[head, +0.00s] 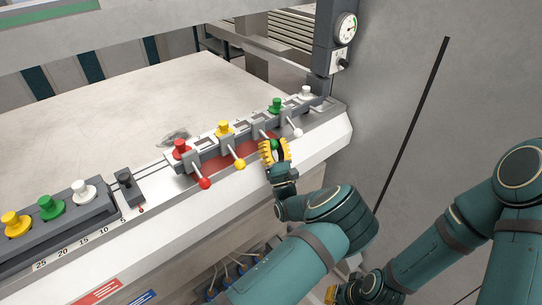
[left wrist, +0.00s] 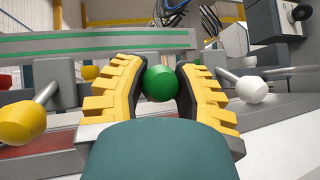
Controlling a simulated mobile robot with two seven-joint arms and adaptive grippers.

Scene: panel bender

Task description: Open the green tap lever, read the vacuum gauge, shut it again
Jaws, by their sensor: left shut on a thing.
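The green tap lever's round knob (left wrist: 160,84) sits between the yellow fingers of my left gripper (left wrist: 161,92) in the left wrist view. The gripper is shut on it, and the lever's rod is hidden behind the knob. In the head view my left gripper (head: 274,151) is at the front of the tap row, and only a bit of green shows between its fingers. The green cap (head: 276,105) stands on the block behind. The round vacuum gauge (head: 345,29) is on the grey post at the upper right; its reading is too small to tell. My right gripper (head: 332,293) is low at the bottom edge, partly cut off.
A red lever knob (head: 205,183) and a yellow one (head: 240,163) are left of my left gripper. A white lever knob (head: 298,133) is close on its right. A scale with coloured plugs (head: 46,206) runs along the left. The pale table behind is mostly clear.

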